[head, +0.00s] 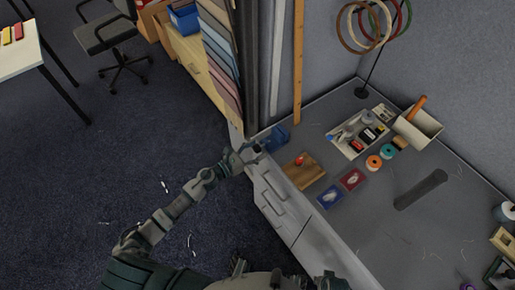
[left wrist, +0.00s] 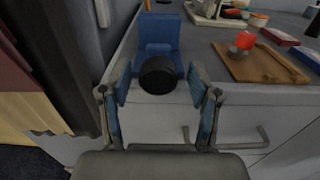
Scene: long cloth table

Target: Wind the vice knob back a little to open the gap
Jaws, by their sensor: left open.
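The blue vice (head: 275,138) is at the table's left edge, by the wall corner. In the left wrist view the vice (left wrist: 158,34) stands straight ahead, with its round black knob (left wrist: 157,75) facing me. My left gripper (head: 256,153) is at the table edge just in front of the vice. In the left wrist view its open fingers (left wrist: 158,88) are on either side of the knob, with a gap visible at each side. The vice's jaw gap cannot be made out. My right gripper does not show.
A wooden board (head: 304,170) with a red ball-like piece lies right of the vice. Drawers with handles (left wrist: 228,138) are below the edge. A tray of tools (head: 361,133) and thread spools stand farther back. A sample rack (head: 222,60) rises close on the left.

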